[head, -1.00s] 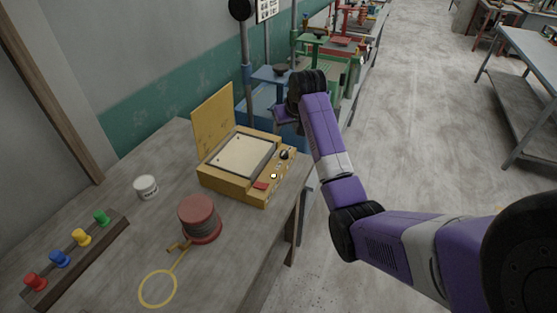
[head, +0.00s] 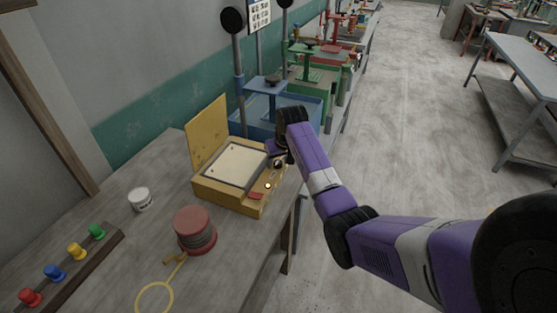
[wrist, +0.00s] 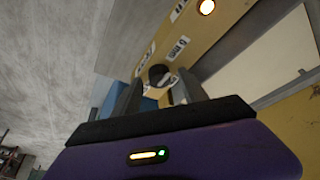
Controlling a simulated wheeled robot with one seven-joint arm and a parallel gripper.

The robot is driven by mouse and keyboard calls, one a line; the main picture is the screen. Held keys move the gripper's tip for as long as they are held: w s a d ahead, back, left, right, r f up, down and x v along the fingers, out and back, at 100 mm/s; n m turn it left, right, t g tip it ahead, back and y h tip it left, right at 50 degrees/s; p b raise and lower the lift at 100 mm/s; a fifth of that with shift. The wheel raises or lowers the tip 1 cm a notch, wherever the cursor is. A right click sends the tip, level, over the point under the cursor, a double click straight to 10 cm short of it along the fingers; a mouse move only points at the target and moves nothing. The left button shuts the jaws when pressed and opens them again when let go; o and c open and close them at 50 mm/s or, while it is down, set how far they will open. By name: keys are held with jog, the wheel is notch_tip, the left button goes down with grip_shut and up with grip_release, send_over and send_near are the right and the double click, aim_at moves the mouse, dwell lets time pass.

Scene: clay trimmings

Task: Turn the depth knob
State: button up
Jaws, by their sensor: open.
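The yellow box (head: 230,202) sits on the bench with its lid standing open. A black knob (head: 279,164) is at the far end of its front panel; I take it for the depth knob. It shows in the wrist view as a dark round shape (wrist: 158,74) with a pale mark beside it. My gripper (head: 273,147) is just above and beyond the knob in the head view. In the wrist view my gripper (wrist: 161,92) is open, its two fingers on either side of the knob's direction. I cannot tell whether they touch it.
The panel has a lit round button (head: 268,185) and a red switch (head: 256,196). A red spool (head: 195,230), a white jar (head: 140,200) and a rack of coloured pegs (head: 70,262) stand on the bench. A blue machine (head: 268,88) stands behind the box.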

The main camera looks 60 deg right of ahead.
grip_shut()
dwell(0.4)
jog(key=m, duration=0.1)
jog(key=m+g+h, duration=0.1)
jog(key=m, duration=0.3)
jog(key=shift+w+a, duration=0.15)
jog(key=shift+w, duration=0.1)
jog(key=m+g+b, duration=0.1)
jog(key=m+g, duration=0.1)
jog(key=m, duration=0.1)
jog(key=shift+m+h, duration=0.3)
jog(key=shift+h, duration=0.1)
jog(key=m+g+b, duration=0.1)
jog(key=m+b, duration=0.1)
jog(key=m+g+b, duration=0.1)
jog(key=m+b, duration=0.1)
jog(key=m, duration=0.1)
jog(key=shift+w+f, duration=0.2)
jog(key=m+g+y+b, duration=0.1)
jog(key=m+b, duration=0.3)
jog(key=shift+r, duration=0.15)
